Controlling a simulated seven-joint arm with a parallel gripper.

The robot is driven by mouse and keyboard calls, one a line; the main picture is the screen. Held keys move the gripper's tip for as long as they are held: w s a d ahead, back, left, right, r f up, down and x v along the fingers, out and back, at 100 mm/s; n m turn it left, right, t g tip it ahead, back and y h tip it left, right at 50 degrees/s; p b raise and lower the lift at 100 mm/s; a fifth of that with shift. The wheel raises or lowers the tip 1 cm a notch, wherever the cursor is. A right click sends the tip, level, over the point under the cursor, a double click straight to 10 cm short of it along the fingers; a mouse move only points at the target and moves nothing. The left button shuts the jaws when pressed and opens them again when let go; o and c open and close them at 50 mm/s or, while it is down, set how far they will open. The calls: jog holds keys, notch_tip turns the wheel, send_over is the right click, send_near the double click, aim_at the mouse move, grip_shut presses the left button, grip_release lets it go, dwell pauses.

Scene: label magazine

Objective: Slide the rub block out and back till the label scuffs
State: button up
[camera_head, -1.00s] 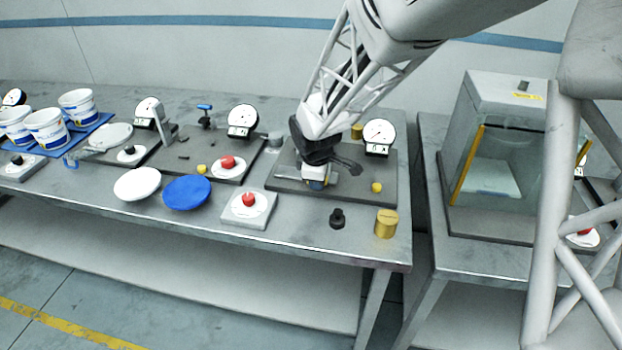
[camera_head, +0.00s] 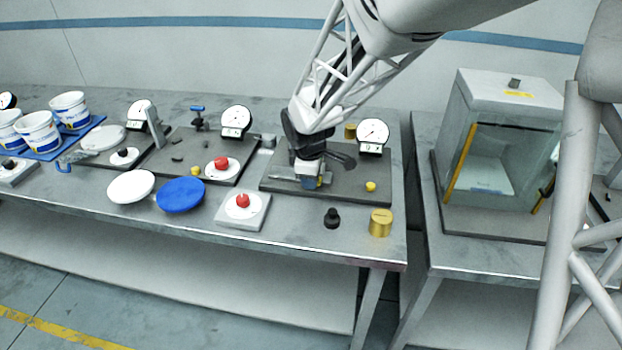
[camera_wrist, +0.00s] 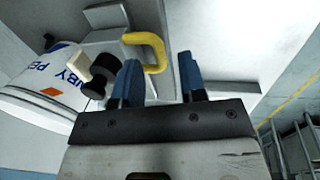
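My gripper (camera_head: 309,181) is low over a dark plate (camera_head: 340,197) on the bench. In the wrist view my gripper (camera_wrist: 160,84) shows two blue fingers standing apart. A bent yellow handle (camera_wrist: 153,45) crosses near the gap between them; I cannot tell whether it touches the left finger. A white curved surface (camera_wrist: 35,95) with blue lettering, perhaps the label, lies to the left. A black knob (camera_wrist: 100,82) and a cream block (camera_wrist: 77,68) are beside it. I cannot tell which part is the rub block. In the head view, my wrist hides much of the plate's middle.
A dial gauge (camera_head: 373,132) stands behind the plate. A small yellow knob (camera_head: 370,187) is on its right. A red button box (camera_head: 243,208), black knob (camera_head: 332,217) and brass cylinder (camera_head: 380,223) stand in front. Blue (camera_head: 181,195) and white discs (camera_head: 131,186) lie further left.

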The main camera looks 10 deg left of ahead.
jog(key=r, duration=0.3)
jog(key=s+r, duration=0.1)
jog(key=r, duration=0.1)
jog(key=shift+r, duration=0.4)
jog(key=shift+s, duration=0.1)
jog(key=s+d+r+m, duration=0.4)
jog(key=s+d+m, duration=0.15)
jog(key=d, duration=0.45)
jog(key=s+d+r+m, duration=0.45)
jog(key=s+d, duration=0.25)
jog(key=d, duration=0.3)
jog(key=s+d+m, duration=0.8)
jog(key=s+d, duration=0.3)
jog(key=s, duration=0.5)
jog(key=shift+r, duration=0.35)
jog(key=shift+d, duration=0.1)
